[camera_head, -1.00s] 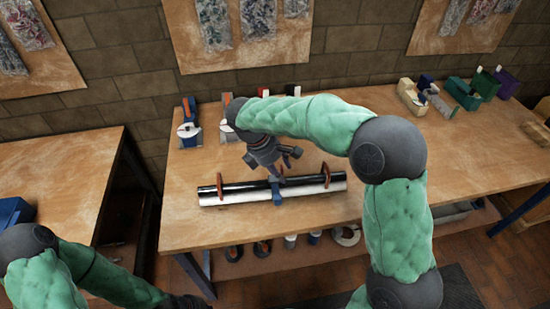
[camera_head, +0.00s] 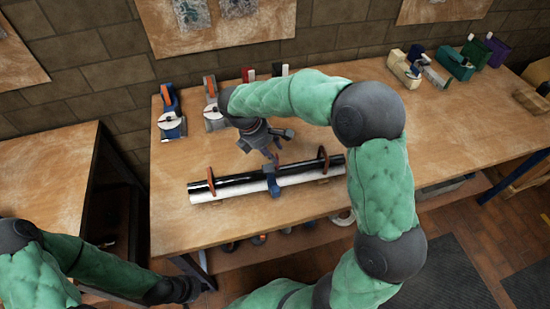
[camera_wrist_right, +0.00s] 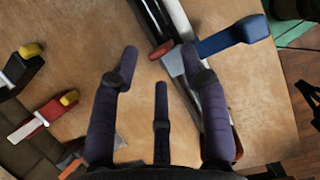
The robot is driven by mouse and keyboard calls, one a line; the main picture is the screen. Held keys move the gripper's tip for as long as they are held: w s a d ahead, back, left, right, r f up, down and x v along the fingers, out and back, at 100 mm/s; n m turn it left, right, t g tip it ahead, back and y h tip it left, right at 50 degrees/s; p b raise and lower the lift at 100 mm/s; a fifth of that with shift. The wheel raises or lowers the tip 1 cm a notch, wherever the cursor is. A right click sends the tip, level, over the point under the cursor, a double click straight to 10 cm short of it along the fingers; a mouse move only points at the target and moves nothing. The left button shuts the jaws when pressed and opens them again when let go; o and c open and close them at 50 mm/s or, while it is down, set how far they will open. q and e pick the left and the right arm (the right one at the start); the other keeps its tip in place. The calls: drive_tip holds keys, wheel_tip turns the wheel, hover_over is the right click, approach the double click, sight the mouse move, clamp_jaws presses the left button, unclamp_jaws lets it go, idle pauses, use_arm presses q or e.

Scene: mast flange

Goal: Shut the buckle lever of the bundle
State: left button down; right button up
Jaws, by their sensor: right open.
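The bundle (camera_head: 235,187) of black and white tubes lies across the table. It also shows in the right wrist view (camera_wrist_right: 215,108). A blue buckle (camera_head: 271,183) sits around its middle. In the right wrist view its blue lever (camera_wrist_right: 232,37) sticks out sideways from the tubes, away from the gripper. My right gripper (camera_head: 270,148) is just behind and above the buckle. Its fingers (camera_wrist_right: 160,62) are spread and empty, and one fingertip overlaps the buckle in the picture; contact is unclear. My left gripper (camera_head: 182,289) is low at the left, away from the bundle, its fingers unclear.
Reddish-brown rings (camera_head: 323,158) are around the bundle. Blue and orange tools (camera_head: 172,120) stand at the table's back left, and green and beige holders (camera_head: 455,63) at the back right. The table (camera_head: 225,240) is clear in front of the bundle.

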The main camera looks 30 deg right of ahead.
sight(276, 157)
drive_tip(key=shift+b+x, duration=0.4)
drive_tip(key=shift+x, duration=1.35)
clamp_jaws()
